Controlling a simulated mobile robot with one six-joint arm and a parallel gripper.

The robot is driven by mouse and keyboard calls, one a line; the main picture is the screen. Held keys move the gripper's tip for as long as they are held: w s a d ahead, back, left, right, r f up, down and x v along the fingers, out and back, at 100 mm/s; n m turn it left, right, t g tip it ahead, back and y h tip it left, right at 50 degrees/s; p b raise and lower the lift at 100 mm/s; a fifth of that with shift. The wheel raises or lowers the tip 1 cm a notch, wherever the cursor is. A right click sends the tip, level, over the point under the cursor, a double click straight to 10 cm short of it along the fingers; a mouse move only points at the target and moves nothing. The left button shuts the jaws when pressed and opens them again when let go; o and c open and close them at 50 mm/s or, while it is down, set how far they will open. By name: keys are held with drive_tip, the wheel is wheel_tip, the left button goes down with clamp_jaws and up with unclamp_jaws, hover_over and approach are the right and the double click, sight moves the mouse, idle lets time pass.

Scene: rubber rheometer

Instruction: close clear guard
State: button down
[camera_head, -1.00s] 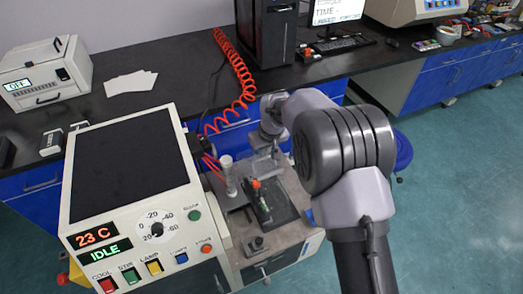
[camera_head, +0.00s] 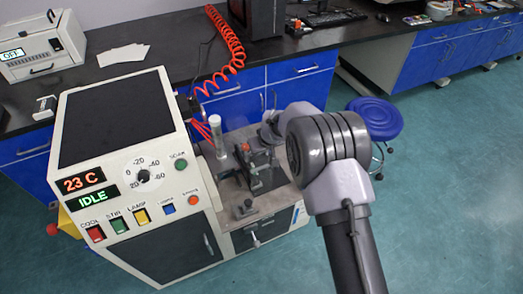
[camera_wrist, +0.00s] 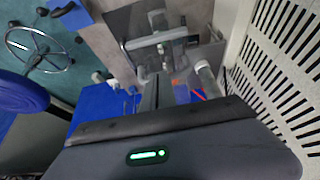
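The clear guard (camera_head: 238,139) is a faint see-through panel over the deck of the white machine, behind the small clamp fixture (camera_head: 258,160). Its edges are hard to make out, and I cannot tell how far it is closed. My gripper is mostly hidden behind my arm in the head view, close to the right of the guard and fixture. In the wrist view my gripper (camera_wrist: 158,90) points toward the fixture area, its dark fingers close together with nothing visible between them. Whether it touches the guard cannot be seen.
The white machine (camera_head: 118,125) shows 23 C and IDLE. A clear upright cylinder (camera_head: 217,133) stands left of the fixture. A coiled red hose (camera_head: 230,45) hangs behind. A blue stool (camera_head: 372,118) stands on the right. A pale slotted panel (camera_wrist: 285,60) is near in the wrist view.

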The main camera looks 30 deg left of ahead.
drive_tip(key=shift+s+d+f, duration=0.2)
drive_tip(key=shift+s+f, duration=0.1)
drive_tip(key=shift+f, duration=0.25)
drive_tip(key=shift+s+d+f, duration=0.2)
drive_tip(key=shift+s+f, duration=0.05)
drive_tip(key=shift+f, duration=0.25)
wheel_tip(320, 180, up, 6)
drive_tip(key=w+a+p, duration=0.1)
drive_tip(key=w+p, duration=0.1)
drive_tip(key=s+d+f+b, duration=0.2)
drive_tip(key=s+d, duration=0.5)
drive_tip(key=d, duration=0.1)
drive_tip(key=s+d+r+m+t, duration=0.1)
drive_tip(key=s+d+r+m, duration=0.2)
drive_tip(key=d+r, duration=0.7)
drive_tip(key=s+d+r+m+t, duration=0.1)
drive_tip(key=s+d+r+m, duration=0.15)
drive_tip(key=d+r, duration=0.75)
drive_tip(key=s+d+r+m+h, duration=0.1)
drive_tip(key=s+d+r+m, duration=0.3)
drive_tip(key=s, duration=0.4)
drive_tip(key=s+d+r+m+h, duration=0.1)
drive_tip(key=s+d+r+m, duration=0.3)
drive_tip(key=s, duration=0.5)
drive_tip(key=d+m, duration=0.1)
drive_tip(key=d, duration=0.1)
drive_tip(key=shift+s+d, duration=0.3)
drive_tip(key=shift+d, duration=0.1)
